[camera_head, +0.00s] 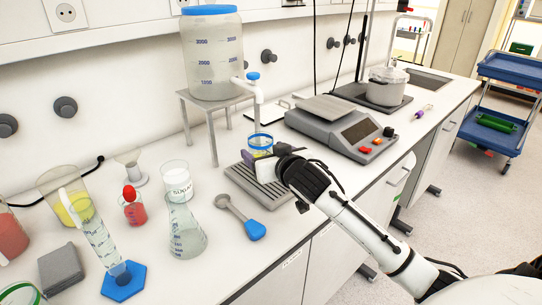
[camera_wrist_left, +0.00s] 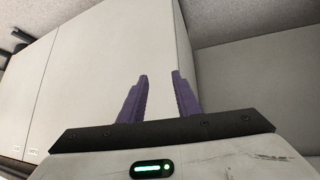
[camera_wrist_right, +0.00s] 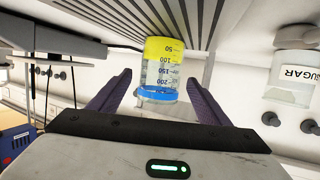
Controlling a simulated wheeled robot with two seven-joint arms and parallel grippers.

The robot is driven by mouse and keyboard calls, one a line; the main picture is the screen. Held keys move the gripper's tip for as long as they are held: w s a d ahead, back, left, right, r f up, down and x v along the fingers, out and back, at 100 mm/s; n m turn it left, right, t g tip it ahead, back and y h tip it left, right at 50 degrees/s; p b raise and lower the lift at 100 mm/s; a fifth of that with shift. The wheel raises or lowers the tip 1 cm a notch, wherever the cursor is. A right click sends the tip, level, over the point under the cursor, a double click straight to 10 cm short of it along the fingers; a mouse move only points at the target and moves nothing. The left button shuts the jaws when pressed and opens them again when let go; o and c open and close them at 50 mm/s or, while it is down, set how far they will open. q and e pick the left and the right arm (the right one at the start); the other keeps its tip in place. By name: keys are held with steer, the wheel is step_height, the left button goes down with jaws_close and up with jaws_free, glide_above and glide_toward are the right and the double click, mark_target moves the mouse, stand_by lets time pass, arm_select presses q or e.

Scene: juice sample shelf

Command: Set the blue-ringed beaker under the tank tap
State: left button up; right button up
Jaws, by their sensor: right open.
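The blue-ringed beaker (camera_head: 259,142) has a blue rim and yellow liquid at its bottom. It stands upright on the slatted drip tray (camera_head: 246,183), below the white tank tap (camera_head: 256,98) of the water tank (camera_head: 212,58). In the right wrist view the beaker (camera_wrist_right: 161,72) shows upside down, between the fingers with gaps at its sides. My right gripper (camera_head: 262,164) is open at the beaker's front. My left gripper (camera_wrist_left: 160,98) is open and empty before pale cabinet panels, and is out of the head view.
A scale (camera_head: 342,128) stands right of the tray, and a pot (camera_head: 386,86) farther back. The tank stand's legs (camera_head: 211,140) rise behind the tray.

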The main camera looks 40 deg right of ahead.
steer(key=shift+v, duration=2.4)
